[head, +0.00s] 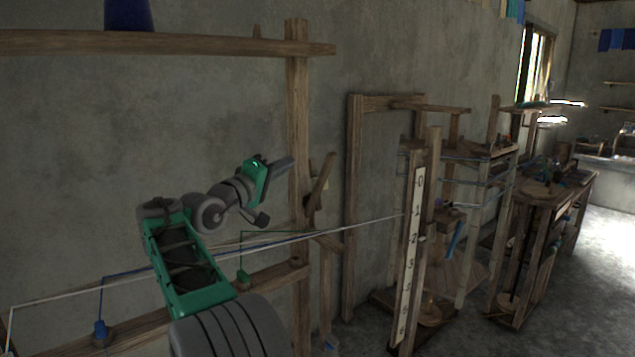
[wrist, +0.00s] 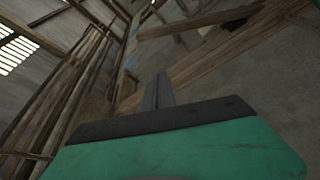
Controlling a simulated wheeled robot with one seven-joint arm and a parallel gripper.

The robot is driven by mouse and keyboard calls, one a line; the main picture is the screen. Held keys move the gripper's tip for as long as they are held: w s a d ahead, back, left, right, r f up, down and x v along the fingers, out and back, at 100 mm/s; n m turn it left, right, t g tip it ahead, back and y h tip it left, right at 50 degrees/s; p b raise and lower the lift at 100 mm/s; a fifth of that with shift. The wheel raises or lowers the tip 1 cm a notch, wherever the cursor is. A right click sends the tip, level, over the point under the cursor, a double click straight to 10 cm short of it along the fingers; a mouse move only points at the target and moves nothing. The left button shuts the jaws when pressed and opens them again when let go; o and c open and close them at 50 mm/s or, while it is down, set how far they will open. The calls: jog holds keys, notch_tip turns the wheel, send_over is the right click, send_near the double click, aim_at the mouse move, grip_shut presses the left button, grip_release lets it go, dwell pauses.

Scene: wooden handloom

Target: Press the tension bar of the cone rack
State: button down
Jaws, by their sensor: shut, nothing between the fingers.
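The wooden cone rack has an upright post (head: 297,90), an upper shelf (head: 180,43) and a lower rail (head: 270,276). A short tilted wooden bar (head: 320,180) sits just right of the post; it looks like the tension bar. My gripper (head: 288,163) is shut and empty, pointing right. In the head view it overlaps the post's left edge, at about the height of the bar's upper end. I cannot tell whether it touches the post. The shut fingers also show in the wrist view (wrist: 157,92), with wooden beams behind them and no clear sight of the bar.
A blue cone (head: 128,15) stands on the upper shelf. The loom frame (head: 480,190) stands farther right. Open floor lies at far right.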

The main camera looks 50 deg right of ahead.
jog(key=shift+s+r, duration=0.1)
jog(key=shift+r, duration=0.15)
jog(key=shift+d, duration=0.1)
jog(key=d+r+p, duration=0.2)
jog(key=d+p, duration=0.1)
jog(key=d, duration=0.7)
jog(key=s+f, duration=0.1)
jog(key=s+a+f+b, duration=0.1)
jog(key=shift+s+a+f, duration=0.1)
jog(key=shift+s+f, duration=0.1)
jog(key=shift+s, duration=0.15)
jog(key=shift+b, duration=0.3)
